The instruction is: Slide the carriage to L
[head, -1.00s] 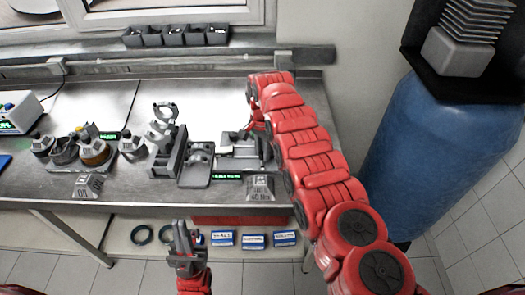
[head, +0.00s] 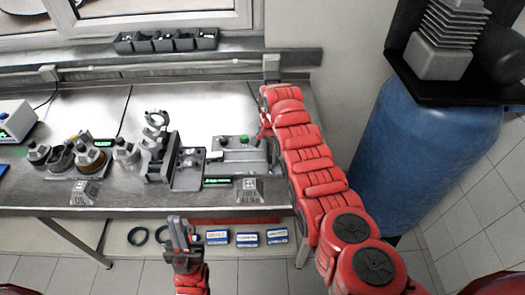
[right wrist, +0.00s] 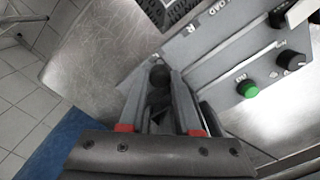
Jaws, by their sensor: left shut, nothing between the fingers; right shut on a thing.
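The grey test unit (head: 240,158) sits at the right end of the bench, with a green button and dark knobs on top. The right wrist view shows its panel (right wrist: 222,58) with printed letters, an R among them, and the green button (right wrist: 247,89). My right gripper (head: 266,134) is at its right side. In the right wrist view my right gripper (right wrist: 160,88) is shut on a dark round knob (right wrist: 159,75). Whether this knob belongs to the carriage is unclear; the carriage is largely hidden. My left gripper (head: 180,235) is shut and empty, in front of the bench.
A dark stand (head: 160,160) and engine parts (head: 88,160) stand to the left on the metal bench. A labelled grey block (head: 250,190) lies at the front edge. A blue barrel (head: 415,150) stands right of my right arm.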

